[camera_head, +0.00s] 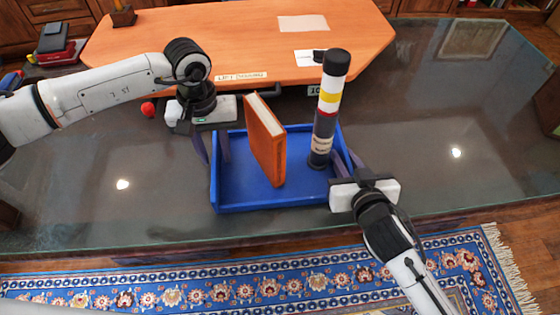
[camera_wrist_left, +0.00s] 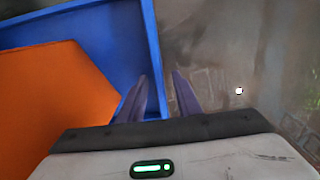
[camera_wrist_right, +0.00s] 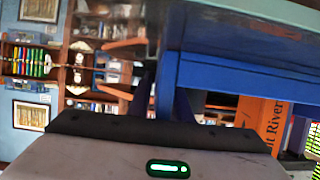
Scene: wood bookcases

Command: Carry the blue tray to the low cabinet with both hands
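The blue tray (camera_head: 262,206) rests on a dark glossy tabletop (camera_head: 100,190). An orange book (camera_head: 266,145) stands upright in it, and a tall striped cylinder (camera_head: 325,110) stands at its right side. My left gripper (camera_head: 212,150) is open at the tray's left wall, with one finger on each side; the wall also shows between the fingers in the left wrist view (camera_wrist_left: 158,85). My right gripper (camera_head: 347,162) is at the right wall, its fingers apart on either side of it; the tray fills the upper right of the right wrist view (camera_wrist_right: 240,75).
An orange wooden surface (camera_head: 230,40) with papers and a label lies behind the tray. A small red ball (camera_head: 148,109) is at the left. A patterned blue rug (camera_head: 260,285) lies on the floor along the table's front edge. The tabletop right of the tray is clear.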

